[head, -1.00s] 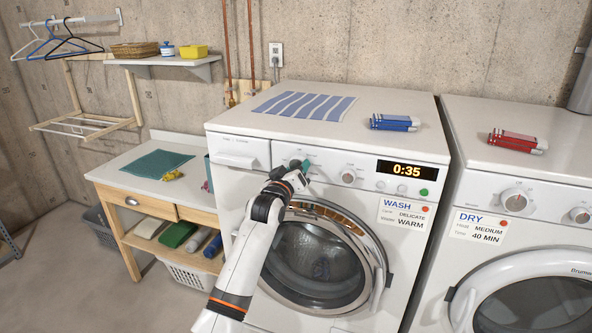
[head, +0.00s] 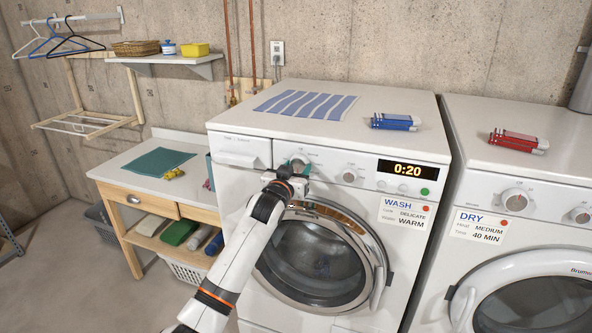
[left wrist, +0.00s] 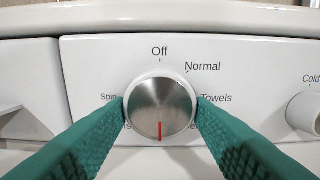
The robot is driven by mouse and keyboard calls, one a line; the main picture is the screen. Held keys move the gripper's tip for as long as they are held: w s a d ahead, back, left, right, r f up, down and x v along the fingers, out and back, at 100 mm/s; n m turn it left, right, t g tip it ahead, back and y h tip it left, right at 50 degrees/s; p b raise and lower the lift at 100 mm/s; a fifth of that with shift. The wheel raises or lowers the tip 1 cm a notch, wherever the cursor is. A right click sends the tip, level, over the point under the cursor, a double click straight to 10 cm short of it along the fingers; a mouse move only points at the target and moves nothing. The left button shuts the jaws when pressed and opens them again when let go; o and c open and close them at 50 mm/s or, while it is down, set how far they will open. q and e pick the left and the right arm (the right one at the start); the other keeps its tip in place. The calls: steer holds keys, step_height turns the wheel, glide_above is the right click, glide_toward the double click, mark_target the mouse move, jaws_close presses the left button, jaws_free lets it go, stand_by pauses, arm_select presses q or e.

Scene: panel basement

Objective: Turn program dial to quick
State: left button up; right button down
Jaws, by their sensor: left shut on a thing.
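The program dial (left wrist: 160,100) is a round silver knob on the washer (head: 338,147). Its red mark points straight down. Off is printed above it, Normal and Towels to the right, Spin to the left. The lower side labels are partly covered by the fingers, and no label shows below the mark. My left gripper (left wrist: 161,104) is shut on the dial, with one green finger on each side. In the head view my left gripper (head: 295,168) is at the panel and covers part of the dial. The display (head: 407,170) reads 0:20. My right gripper is not in view.
A second knob (head: 348,174) is right of the dial, and the detergent drawer (head: 241,153) is left of it. The round washer door (head: 318,258) is below, behind my arm. A note (head: 404,214) reads WASH, DELICATE, WARM. A dryer (head: 525,207) stands to the right.

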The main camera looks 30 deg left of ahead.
arm_select(q)
steer(key=shift+f, duration=0.15)
steer(key=o, duration=1)
steer(key=shift+c, duration=0.2)
steer(key=shift+s, duration=0.1)
steer(key=b+v, duration=0.3)
steer(key=v, duration=0.8)
steer(key=shift+s+b, duration=0.35)
steer(key=shift+s, duration=0.05)
